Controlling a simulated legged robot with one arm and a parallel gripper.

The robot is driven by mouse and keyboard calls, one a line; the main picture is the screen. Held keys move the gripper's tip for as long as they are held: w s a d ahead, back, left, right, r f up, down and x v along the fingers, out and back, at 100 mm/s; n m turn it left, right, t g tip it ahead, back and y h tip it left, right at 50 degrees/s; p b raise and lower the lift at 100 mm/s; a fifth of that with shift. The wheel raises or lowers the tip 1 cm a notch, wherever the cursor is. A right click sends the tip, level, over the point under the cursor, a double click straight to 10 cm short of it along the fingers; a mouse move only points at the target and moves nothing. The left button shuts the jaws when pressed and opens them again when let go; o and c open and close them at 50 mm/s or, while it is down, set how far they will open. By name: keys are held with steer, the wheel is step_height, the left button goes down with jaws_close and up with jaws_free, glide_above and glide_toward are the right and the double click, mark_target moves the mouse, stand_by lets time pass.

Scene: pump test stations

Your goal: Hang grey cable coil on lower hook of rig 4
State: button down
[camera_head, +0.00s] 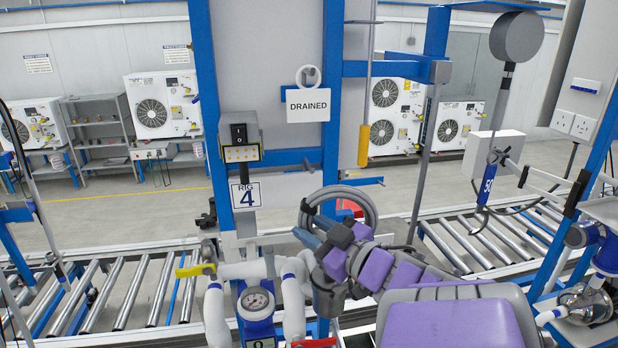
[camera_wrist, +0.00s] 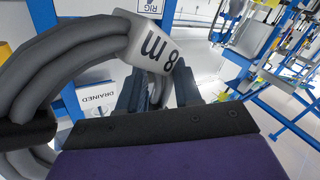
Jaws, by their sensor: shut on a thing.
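The grey cable coil (camera_head: 366,203) is a thick ring of several turns, raised in front of the rig 4 post. My gripper (camera_head: 316,230) is shut on the coil at its lower left. In the wrist view the coil (camera_wrist: 75,65) arches at the left, with a white "8 m" tag (camera_wrist: 155,45) round it, and runs down between the fingers (camera_wrist: 158,92). Rig 4 (camera_head: 206,95) is a blue-edged grey panel with a "RIG 4" plate (camera_head: 246,196). A small blue prong (camera_head: 367,181) juts right behind the coil; I cannot tell whether it is the lower hook.
A "DRAINED" sign (camera_head: 308,105) hangs on the panel above the coil. A switch box (camera_head: 240,137) is at its left. White pipes and a gauge (camera_head: 256,303) stand below, close to my gripper. A roller conveyor (camera_head: 130,290) runs behind. A yellow-handled pendant (camera_head: 364,145) hangs to the right.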

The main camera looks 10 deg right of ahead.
steer(key=shift+w+a+n+g, duration=0.15)
steer(key=shift+w+n+g, duration=0.35)
steer(key=shift+w, duration=0.15)
steer(key=w+f+n+g, duration=0.3)
steer(key=w+n+g, duration=0.1)
steer(key=w, duration=1.4)
steer(key=shift+w+d+f+n+h+p, duration=0.2)
steer(key=shift+w+n+h+p, duration=0.1)
steer(key=shift+n+p, duration=0.15)
stand_by(0.5)
steer(key=shift+f, duration=0.1)
steer(key=shift+w+f, duration=0.2)
steer(key=shift+f, duration=0.05)
stand_by(0.5)
